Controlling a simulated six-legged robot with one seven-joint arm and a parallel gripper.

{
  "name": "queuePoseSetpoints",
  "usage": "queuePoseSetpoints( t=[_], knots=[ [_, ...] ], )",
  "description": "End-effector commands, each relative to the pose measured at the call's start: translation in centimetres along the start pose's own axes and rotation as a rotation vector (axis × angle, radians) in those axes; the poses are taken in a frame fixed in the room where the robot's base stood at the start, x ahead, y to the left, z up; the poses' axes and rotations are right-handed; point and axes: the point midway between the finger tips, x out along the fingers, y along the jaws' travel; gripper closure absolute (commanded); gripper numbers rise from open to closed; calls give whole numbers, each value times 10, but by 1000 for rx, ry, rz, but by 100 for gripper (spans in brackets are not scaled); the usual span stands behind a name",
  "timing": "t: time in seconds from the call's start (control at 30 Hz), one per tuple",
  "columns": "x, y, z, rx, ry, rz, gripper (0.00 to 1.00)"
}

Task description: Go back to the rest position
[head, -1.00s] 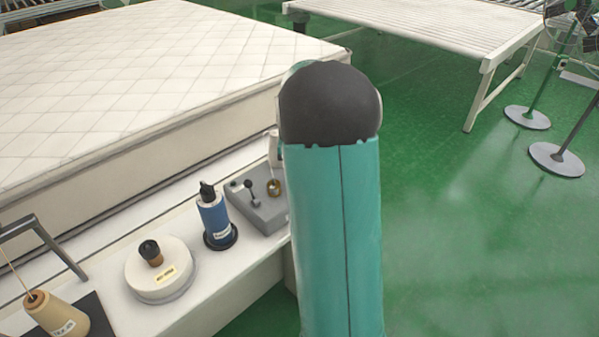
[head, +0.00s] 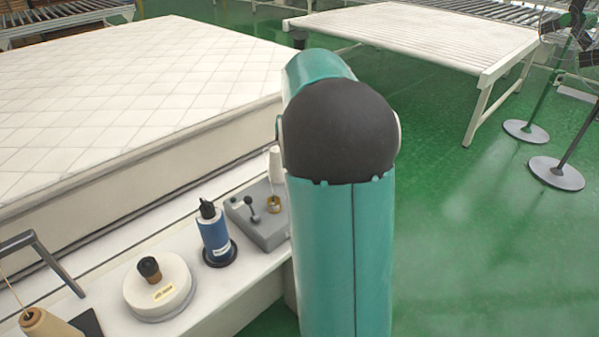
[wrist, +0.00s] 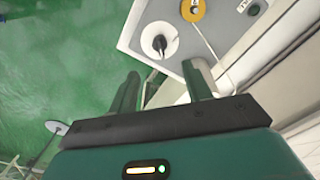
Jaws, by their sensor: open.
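My gripper (wrist: 160,88) shows in the wrist view with its two green fingers apart and nothing between them. It is clear of the white shelf (wrist: 135,28), whose corner lies beyond the fingertips over the green floor. In the head view my teal arm with its dark joint stands upright in the middle, and my gripper is hidden there.
A quilted mattress (head: 130,90) lies at the left. Along its near side, the shelf (head: 215,310) holds a white round device (head: 160,290), a blue cylinder (head: 214,235) and a grey lever box (head: 262,228). A slatted table (head: 420,35) stands behind.

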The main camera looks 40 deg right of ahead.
Motion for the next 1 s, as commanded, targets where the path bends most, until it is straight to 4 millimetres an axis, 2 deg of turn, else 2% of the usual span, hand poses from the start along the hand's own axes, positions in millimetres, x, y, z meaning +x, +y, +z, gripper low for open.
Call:
queuePoseSetpoints(
  t=[0.1,0.2,0.8,0.9,1.0],
  knots=[
    [-16,0,0,0,1,0,51],
    [-22,0,0,0,0,0,51],
    [-23,-1,1,-2,1,0,51],
    [-29,-8,9,-21,13,-6,51],
    [-40,-24,30,-69,43,-21,51]
  ],
)
